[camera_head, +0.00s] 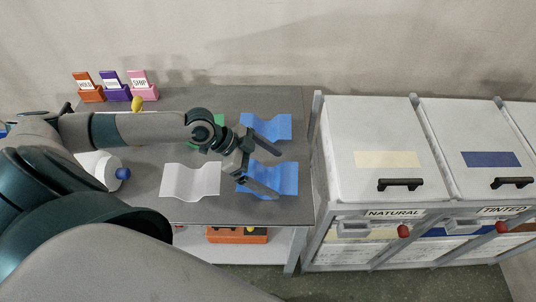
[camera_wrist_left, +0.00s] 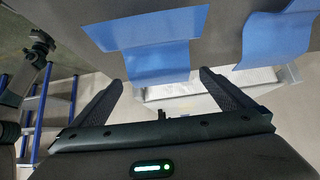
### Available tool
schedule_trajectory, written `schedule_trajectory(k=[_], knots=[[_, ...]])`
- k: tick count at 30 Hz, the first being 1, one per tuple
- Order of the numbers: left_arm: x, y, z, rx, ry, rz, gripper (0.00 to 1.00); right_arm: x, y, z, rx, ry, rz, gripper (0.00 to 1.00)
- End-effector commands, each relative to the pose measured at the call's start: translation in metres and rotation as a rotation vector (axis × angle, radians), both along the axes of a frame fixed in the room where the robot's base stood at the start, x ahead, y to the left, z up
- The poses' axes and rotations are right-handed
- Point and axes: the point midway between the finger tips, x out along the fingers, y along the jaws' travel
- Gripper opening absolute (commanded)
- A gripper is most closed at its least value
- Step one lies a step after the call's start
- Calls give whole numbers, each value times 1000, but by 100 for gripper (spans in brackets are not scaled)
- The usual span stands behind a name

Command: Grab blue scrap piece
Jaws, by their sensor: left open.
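Two wavy blue scrap pieces lie on the grey table's right part: a far one (camera_head: 277,122) and a near one (camera_head: 287,178). My left gripper (camera_head: 279,175) is open above the near piece, its fingers spread and partly covering it. In the left wrist view one blue piece (camera_wrist_left: 150,52) shows beyond and between the open fingers (camera_wrist_left: 160,78), and the other blue piece (camera_wrist_left: 275,40) is at upper right. Nothing is held. I cannot tell how high the fingers are above the sheet. My right gripper is not in view.
A white wavy sheet (camera_head: 190,181) lies left of the near blue piece. A green piece (camera_head: 219,120) is mostly hidden behind my arm. Orange, purple and pink card holders (camera_head: 117,94) stand at the back left. Lidded bins labelled NATURAL (camera_head: 365,125) and TINTED (camera_head: 470,125) stand right.

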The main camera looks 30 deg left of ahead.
Motion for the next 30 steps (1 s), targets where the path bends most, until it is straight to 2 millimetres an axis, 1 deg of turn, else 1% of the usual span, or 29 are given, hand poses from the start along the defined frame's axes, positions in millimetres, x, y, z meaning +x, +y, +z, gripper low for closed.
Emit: schedule_trajectory(k=[7, 11, 15, 21, 30], knots=[[2, -4, -2, 0, 1, 1, 100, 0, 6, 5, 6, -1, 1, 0], [5, -12, -7, -3, 1, 1, 100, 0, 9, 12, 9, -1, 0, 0], [9, -23, -16, -3, 1, 1, 100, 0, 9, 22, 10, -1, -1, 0], [15, -33, -31, -1, 0, 1, 100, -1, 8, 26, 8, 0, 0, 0], [16, -35, -35, 0, 0, 0, 100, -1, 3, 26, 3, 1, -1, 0]])
